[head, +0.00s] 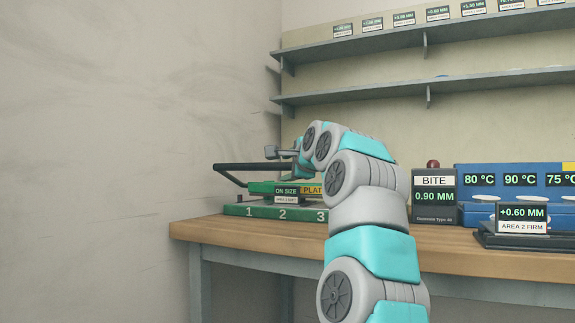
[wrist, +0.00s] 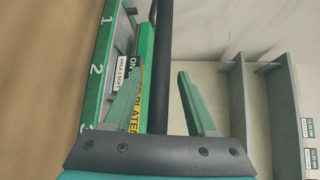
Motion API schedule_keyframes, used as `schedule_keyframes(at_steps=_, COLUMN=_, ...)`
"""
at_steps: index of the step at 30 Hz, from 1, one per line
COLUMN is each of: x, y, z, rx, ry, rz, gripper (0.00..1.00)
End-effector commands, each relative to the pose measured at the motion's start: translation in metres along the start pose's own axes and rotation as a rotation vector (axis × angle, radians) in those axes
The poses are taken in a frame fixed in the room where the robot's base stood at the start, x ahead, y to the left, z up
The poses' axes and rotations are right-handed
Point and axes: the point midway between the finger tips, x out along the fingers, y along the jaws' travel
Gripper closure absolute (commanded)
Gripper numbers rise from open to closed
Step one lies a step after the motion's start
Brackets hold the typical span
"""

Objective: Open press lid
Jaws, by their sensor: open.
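The green press (head: 240,210) stands at the left end of the workbench, its base marked 1, 2, 3. Its upper part carries labels reading "ON SIZE" and "PLAT…", partly hidden by my arm. A black handle bar (head: 243,166) runs along its top; the lid looks lowered. In the wrist view the bar (wrist: 165,30) runs lengthwise between my two green fingers. My gripper (wrist: 161,72) is open, one finger on each side of the bar, and no clear contact shows. The base (wrist: 96,80) lies left of the fingers there.
The workbench (head: 440,262) also holds a dark "BITE 0.90 MM" gauge (head: 434,197), a blue heater unit with temperature displays (head: 520,208) and a dark "+0.60 MM" stand (head: 500,238) on the right. Two wall shelves (head: 390,40) hang behind. A bare wall (head: 120,120) is at left.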

Motion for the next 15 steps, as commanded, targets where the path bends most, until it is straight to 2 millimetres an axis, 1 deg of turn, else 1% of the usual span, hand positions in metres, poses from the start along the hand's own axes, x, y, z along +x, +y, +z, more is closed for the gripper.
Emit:
schedule_keyframes(at_steps=8, x=0.0015, y=0.0004, z=0.0001, rx=0.0, ry=0.0, rz=0.0, gripper=0.43)
schedule_keyframes(at_steps=15, x=0.0015, y=0.0005, z=0.0003, rx=0.0, ry=-0.001, rz=0.0, gripper=0.69)
